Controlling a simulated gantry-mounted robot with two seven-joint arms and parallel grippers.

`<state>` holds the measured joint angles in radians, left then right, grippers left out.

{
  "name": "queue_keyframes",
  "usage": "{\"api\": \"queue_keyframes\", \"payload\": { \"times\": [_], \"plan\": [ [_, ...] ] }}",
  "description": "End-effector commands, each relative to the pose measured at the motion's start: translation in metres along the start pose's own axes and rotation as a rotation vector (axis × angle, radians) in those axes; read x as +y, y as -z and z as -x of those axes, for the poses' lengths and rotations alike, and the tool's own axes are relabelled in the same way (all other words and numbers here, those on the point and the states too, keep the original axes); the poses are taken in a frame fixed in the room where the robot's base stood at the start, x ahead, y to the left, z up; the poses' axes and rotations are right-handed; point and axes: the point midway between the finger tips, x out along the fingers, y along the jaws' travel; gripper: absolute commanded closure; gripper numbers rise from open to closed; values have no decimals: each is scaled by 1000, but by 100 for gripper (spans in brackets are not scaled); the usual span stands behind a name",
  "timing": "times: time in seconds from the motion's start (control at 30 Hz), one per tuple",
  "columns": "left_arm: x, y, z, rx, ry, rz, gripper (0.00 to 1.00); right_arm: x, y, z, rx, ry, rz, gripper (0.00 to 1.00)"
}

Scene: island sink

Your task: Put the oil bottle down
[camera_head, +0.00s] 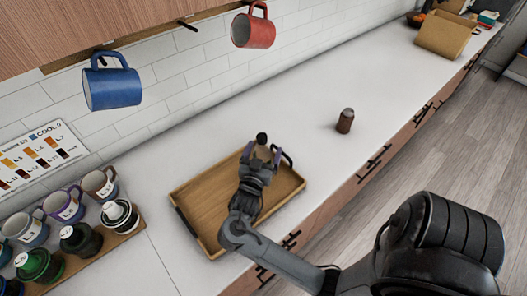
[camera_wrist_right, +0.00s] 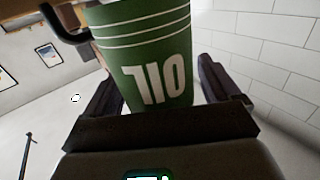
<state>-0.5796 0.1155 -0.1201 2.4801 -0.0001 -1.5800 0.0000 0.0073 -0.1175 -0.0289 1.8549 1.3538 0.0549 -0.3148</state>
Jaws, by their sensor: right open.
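In the right wrist view, the green oil bottle (camera_wrist_right: 145,55) with white lettering that reads upside down stands between the fingers of my right gripper (camera_wrist_right: 163,85). The fingers are open on either side of it, with a narrow gap on the right. In the head view, my right gripper (camera_head: 262,155) is over the wooden tray (camera_head: 200,185) on the counter. The bottle's body is mostly hidden there behind the gripper; a small dark knob shows just beyond the fingertips. My left gripper is not in view.
A brown bottle (camera_head: 345,120) stands right of the tray, with bare counter (camera_head: 400,75) around it. A rack with several mugs and jars (camera_head: 80,240) is at the lower left. A blue mug (camera_head: 112,88) and a red mug (camera_head: 253,30) hang above.

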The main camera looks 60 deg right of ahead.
Motion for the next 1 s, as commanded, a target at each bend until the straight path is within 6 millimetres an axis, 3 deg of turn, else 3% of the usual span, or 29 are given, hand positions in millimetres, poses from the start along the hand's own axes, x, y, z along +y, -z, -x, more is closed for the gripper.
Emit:
{"api": "queue_keyframes", "payload": {
  "times": [0.2, 0.6, 1.0],
  "plan": [
    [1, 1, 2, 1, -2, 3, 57, 0, 5, 0, 0, 0, 0, 10],
    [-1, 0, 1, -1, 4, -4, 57, 0, 3, 38, -1, 0, 0, 10],
    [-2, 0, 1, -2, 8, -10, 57, 0, 3, 40, 0, 0, 0, 10]
  ]
}}
